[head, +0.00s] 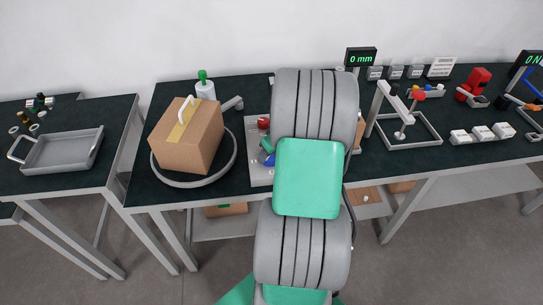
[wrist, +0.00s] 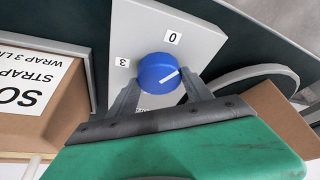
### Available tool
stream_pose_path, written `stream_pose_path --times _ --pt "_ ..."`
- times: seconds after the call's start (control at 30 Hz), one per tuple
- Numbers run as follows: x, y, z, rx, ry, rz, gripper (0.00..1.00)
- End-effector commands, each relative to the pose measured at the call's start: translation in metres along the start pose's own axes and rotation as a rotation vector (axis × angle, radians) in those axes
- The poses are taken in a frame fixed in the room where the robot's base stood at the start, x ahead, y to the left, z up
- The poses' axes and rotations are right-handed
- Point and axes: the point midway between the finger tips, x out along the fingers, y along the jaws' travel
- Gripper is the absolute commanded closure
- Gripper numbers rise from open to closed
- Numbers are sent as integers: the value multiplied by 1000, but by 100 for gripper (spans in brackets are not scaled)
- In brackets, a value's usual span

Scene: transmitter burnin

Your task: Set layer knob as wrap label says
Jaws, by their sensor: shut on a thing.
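The blue layer knob (wrist: 158,73) sits on a pale grey panel (wrist: 128,30) in the wrist view. Its white pointer line aims right and slightly up, at neither the "0" above it nor the "3" at its left. Other marks around it are hidden. My gripper (wrist: 161,80) is shut on the knob, one finger on each side. The wrap label (wrist: 30,88), upside down on a carton at the left, partly reads "STRAP" and "WRAP 3 L"; the rest is cut off.
In the head view a taped carton (head: 180,145) stands on a round ring (head: 228,165) left of the panel. A red button (head: 263,123) is on the panel. A grey tray (head: 65,150) lies on the left table. A metal frame (head: 415,142) stands at the right.

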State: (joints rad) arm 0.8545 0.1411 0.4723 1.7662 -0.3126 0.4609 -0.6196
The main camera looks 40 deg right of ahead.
Motion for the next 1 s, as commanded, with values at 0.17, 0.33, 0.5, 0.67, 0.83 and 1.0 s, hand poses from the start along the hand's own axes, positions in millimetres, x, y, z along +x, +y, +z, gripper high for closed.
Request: stream_pose_path --times 0.17,0.33,0.5,0.67,0.83,1.0 --pt "2 -2 0 151 2 65 82" --pt "2 -3 0 299 1 125 82" --pt "2 -4 -1 447 1 187 82" --pt "3 -5 -1 580 1 241 82" --pt "2 -5 -2 699 0 291 82" --pt "2 -5 -2 787 0 327 82"
